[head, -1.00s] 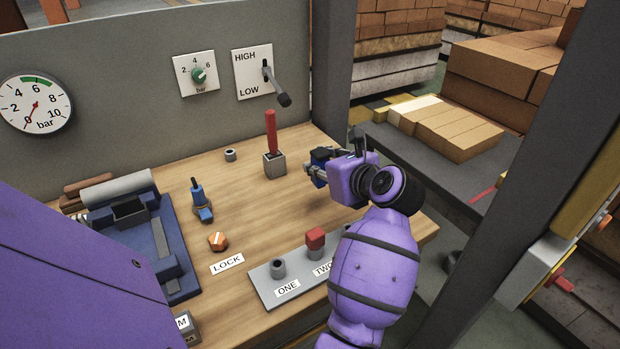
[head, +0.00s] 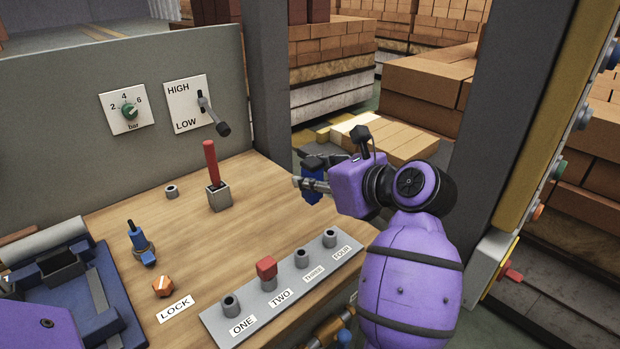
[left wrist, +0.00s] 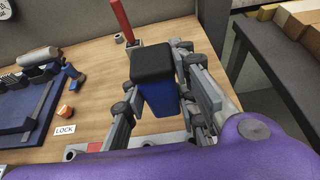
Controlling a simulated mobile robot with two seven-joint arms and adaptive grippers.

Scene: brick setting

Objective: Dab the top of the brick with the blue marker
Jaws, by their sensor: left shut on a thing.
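My left gripper (head: 308,184) is shut on the blue marker (head: 312,192), near the right edge of the bench. In the left wrist view the blue marker (left wrist: 158,92) stands between the fingers, its thick blue body topped by a black end. A row of tan bricks (head: 400,145) lies beyond the bench at the right, with a paler brick (head: 350,128) at its left end. The gripper is apart from these bricks, on their near side. Which brick is meant I cannot tell. My right gripper is not in view.
The wooden bench (head: 190,255) carries a red-handled lever (head: 211,165), a blue toggle (head: 138,242), an orange knob (head: 163,286) and a grey strip of sockets (head: 215,322). A dark post (head: 270,80) rises behind the gripper. A dark frame post (head: 515,130) stands at the right.

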